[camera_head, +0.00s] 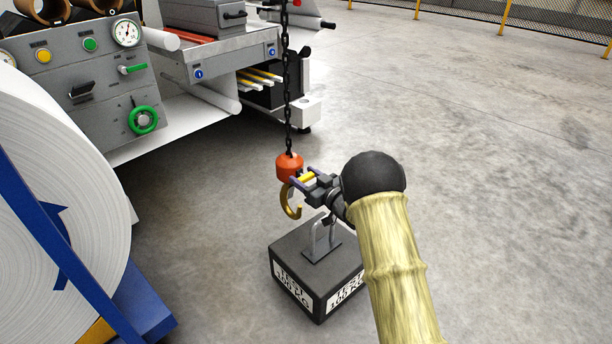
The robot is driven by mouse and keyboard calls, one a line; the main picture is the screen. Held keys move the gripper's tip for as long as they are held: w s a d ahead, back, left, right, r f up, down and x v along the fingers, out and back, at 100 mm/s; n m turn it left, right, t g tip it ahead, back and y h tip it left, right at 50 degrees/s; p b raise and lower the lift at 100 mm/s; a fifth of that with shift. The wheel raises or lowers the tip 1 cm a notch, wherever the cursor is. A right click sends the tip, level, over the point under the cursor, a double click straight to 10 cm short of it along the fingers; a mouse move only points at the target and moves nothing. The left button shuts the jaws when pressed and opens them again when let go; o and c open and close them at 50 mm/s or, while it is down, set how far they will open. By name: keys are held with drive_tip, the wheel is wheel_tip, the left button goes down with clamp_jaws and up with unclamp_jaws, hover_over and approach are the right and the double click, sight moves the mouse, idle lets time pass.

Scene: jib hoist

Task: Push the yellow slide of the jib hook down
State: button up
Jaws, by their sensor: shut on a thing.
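The jib hook hangs from a dark chain (288,95). The yellow slide (307,178) shows as a small bar just right of and below the block. My gripper (299,180) reaches in from the right at this height. Its fingers lie on either side of the yellow piece and are shut on it. The fingers and wrist hide part of the slide and the hook's shank.
A dark test weight (290,250) with a grey lifting handle (319,242) stands on the floor below the hook. A machine with a control panel (85,80) and a large white roll (60,200) are at left. Open floor lies to the right, with a fence behind.

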drive_tip(key=shift+f, duration=1.2)
drive_tip(key=o, duration=1.4)
drive_tip(key=shift+f, duration=0.1)
drive_tip(key=shift+d, duration=0.15)
drive_tip(key=p+v, duration=0.7)
drive_tip(key=v, duration=1)
drive_tip(key=shift+p, duration=0.4)
drive_tip(key=shift+s, duration=0.15)
